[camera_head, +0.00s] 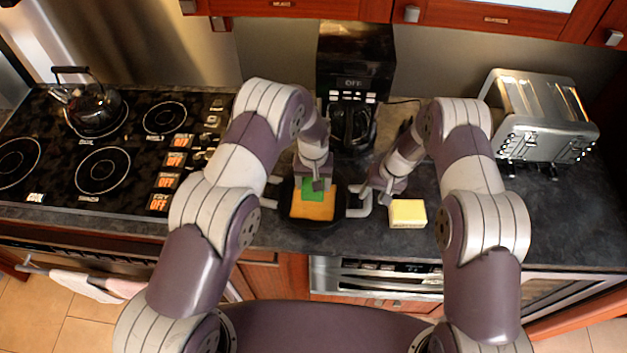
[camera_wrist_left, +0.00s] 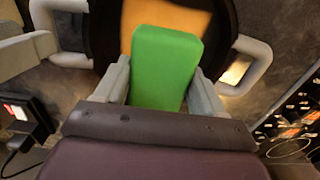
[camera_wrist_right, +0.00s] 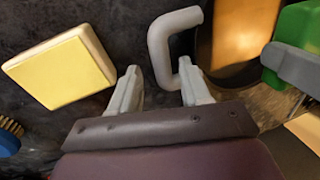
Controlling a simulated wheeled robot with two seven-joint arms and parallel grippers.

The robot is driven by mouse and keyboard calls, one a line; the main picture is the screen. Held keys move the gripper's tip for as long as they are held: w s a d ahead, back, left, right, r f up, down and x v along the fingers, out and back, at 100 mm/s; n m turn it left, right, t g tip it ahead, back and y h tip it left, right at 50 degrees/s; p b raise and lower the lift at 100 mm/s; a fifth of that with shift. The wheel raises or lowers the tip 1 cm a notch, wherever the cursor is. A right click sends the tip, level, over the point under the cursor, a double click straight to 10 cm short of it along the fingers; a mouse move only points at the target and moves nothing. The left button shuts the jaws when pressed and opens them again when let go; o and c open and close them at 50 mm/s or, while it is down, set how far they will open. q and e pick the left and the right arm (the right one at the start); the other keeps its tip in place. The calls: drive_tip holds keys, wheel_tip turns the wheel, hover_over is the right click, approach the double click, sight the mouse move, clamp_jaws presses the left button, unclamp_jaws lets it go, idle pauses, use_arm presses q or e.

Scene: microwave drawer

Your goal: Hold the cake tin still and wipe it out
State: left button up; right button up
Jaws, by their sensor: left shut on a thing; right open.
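The cake tin (camera_head: 318,226) is dark, with a pale handle on each side, and stands on the counter. An orange patch (camera_head: 313,211) shows inside it; I cannot tell whether it is a layer or a loose piece. My left gripper (camera_head: 314,181) is shut on a green block (camera_wrist_left: 166,60), like a sponge, over the tin. Whether the block touches the tin's inside is not clear. My right gripper (camera_head: 371,192) is open beside the tin's right handle (camera_head: 362,206). In the right wrist view the handle (camera_wrist_right: 160,45) lies just ahead of and between the fingers, not gripped.
A pale yellow block (camera_head: 408,213) lies right of the tin. A coffee maker (camera_head: 355,70) stands behind, a toaster (camera_head: 540,115) at the right. A kettle (camera_head: 92,108) sits on the stove at the left. A blue brush (camera_wrist_right: 9,137) shows at the right wrist view's edge.

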sight(370, 199)
drive_tip(key=shift+x, duration=1.9)
clamp_jaws()
drive_tip(key=shift+o, duration=1.3)
unclamp_jaws()
clamp_jaws()
